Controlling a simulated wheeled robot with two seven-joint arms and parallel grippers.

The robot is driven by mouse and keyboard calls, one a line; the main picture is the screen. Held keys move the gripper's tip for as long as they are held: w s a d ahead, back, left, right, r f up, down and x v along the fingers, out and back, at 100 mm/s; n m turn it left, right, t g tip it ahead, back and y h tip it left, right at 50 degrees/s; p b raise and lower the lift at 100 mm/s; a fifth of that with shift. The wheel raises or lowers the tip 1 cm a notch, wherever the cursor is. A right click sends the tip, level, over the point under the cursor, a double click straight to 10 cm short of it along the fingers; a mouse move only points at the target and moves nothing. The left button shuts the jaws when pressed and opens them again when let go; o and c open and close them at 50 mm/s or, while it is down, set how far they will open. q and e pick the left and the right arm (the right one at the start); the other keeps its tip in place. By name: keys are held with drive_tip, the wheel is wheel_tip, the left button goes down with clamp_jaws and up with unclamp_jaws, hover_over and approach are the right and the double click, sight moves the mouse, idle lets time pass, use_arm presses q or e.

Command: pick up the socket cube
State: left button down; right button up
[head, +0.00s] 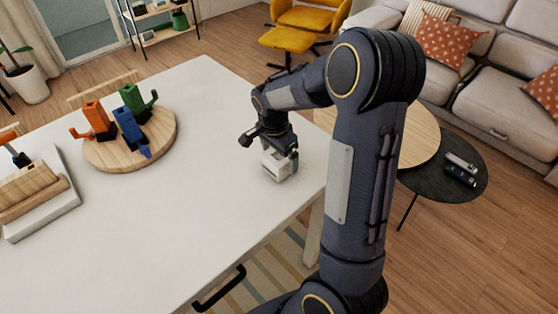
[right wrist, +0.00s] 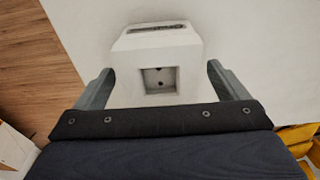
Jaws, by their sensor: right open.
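The socket cube (head: 277,166) is a small white block on the right part of the white table, near its edge. In the right wrist view the socket cube (right wrist: 154,62) shows a square recess with small holes and a dark slotted strip on another face. My right gripper (head: 270,146) is over the cube in the head view. In the right wrist view its two fingers (right wrist: 160,82) stand apart on either side of the cube, with gaps visible. I cannot tell how far down the fingers reach. My left gripper is not in view.
The white table (head: 190,215) is bare around the cube. A round wooden board (head: 108,158) holds orange, blue and green pieces. A white tray (head: 68,203) with wooden pieces lies at the left. Beyond the table's right edge stand a round wooden table (head: 422,135) and a dark side table (head: 440,190).

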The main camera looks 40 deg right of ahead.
sight(279, 159)
wheel_tip(279, 159, down, 4)
drive_tip(key=shift+d+r, duration=0.1)
drive_tip(key=shift+r, duration=0.1)
drive_tip(key=c, duration=1.3)
drive_tip(key=shift+r, duration=0.15)
